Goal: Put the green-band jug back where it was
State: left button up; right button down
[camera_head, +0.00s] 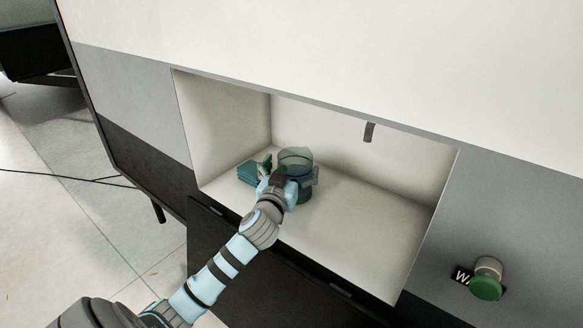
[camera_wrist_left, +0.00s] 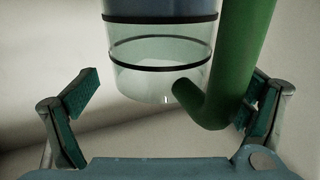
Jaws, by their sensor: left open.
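The jug (camera_head: 296,158) stands on the floor of the open compartment, toward its left side. It is clear and greenish with a bluish part. In the left wrist view the jug (camera_wrist_left: 155,80) shows clear walls, two dark rings, a blue section at the top and a thick green handle (camera_wrist_left: 240,60). I cannot make out a separate green band. My left gripper (camera_head: 290,174) is open at the jug, and hides part of it. In the wrist view its fingers (camera_wrist_left: 165,108) are spread to either side, with the handle overlapping the right finger. My right gripper is not in view.
A grey hook (camera_head: 369,132) hangs at the compartment's top edge. The compartment floor (camera_head: 365,220) is bare on the right. A green knob (camera_head: 486,287) sticks out of the wall, right, beside a black label.

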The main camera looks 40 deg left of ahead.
pick_arm(q)
jog(key=v, duration=1.2)
